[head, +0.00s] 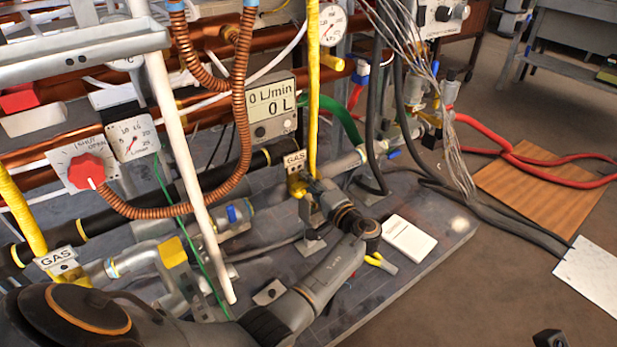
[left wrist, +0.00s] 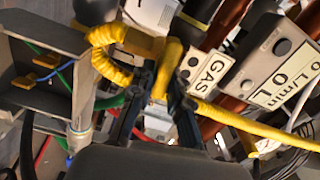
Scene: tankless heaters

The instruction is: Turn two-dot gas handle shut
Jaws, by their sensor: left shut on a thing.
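The two-dot GAS tag (head: 294,160) is on the yellow gas line in the middle of the head view. The yellow gas handle (head: 296,186) is just below the tag, partly covered by my gripper. In the left wrist view my two dark fingers (left wrist: 163,98) are closed around the yellow handle part (left wrist: 170,68). The exact handle angle is hard to tell. My right gripper is not in view.
Another GAS tag (head: 57,258) is at the lower left. A flow meter (head: 271,108) reading 0 L stands above the handle. A white pipe (head: 185,150), a copper hose (head: 240,110) and black cables crowd the area.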

